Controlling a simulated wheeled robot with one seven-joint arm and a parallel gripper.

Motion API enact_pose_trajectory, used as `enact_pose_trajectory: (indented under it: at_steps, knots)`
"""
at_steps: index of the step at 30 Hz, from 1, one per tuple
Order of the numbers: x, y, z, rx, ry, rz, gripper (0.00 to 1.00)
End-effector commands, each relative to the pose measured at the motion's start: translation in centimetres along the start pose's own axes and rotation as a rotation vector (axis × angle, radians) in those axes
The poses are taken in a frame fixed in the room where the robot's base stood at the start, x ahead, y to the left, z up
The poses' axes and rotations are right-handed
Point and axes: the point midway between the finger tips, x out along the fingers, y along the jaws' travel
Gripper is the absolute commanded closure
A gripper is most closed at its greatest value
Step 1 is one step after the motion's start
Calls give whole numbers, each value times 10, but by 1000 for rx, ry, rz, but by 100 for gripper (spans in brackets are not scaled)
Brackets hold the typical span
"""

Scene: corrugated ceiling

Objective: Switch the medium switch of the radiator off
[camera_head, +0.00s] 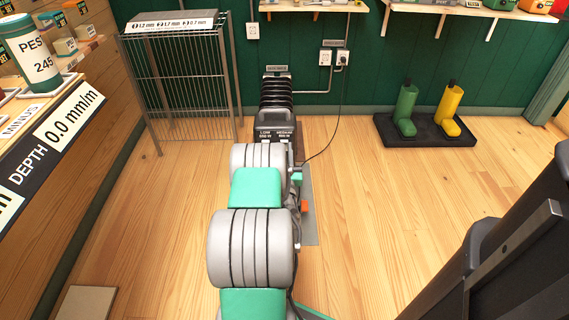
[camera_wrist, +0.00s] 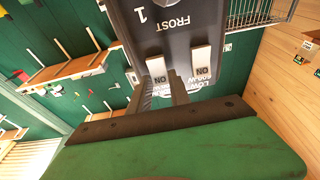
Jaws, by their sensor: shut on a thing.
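The radiator (camera_head: 277,95) is a dark finned unit standing by the green back wall. In the wrist view, its dark panel (camera_wrist: 175,35) fills the top centre, with an upside-down "FROST" and "1" marking. It carries two white rocker switches, a left one (camera_wrist: 157,69) and a right one (camera_wrist: 201,65), both printed "ON". My gripper (camera_wrist: 160,90) is at the left switch, its two dark fingers around the switch's lower end and shut on it. In the head view, my arm hides the gripper.
A wire cage table (camera_head: 185,85) stands left of the radiator. Green and yellow boots (camera_head: 450,110) stand on a black tray (camera_head: 425,138) at the right. A black cord (camera_head: 337,115) runs from the wall socket (camera_head: 342,58) past the radiator's right side. The wooden floor (camera_head: 365,200) to the right is clear.

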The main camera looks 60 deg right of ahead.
Motion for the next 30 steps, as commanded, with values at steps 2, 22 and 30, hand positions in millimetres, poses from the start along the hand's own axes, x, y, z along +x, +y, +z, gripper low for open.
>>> enact_pose_trajectory:
  at_steps: [2,22,30]
  knots:
    - [-2,0,8,0,24,0,100]
    - [-2,0,1,-1,43,0,58]
    - [-2,0,1,-1,43,0,55]
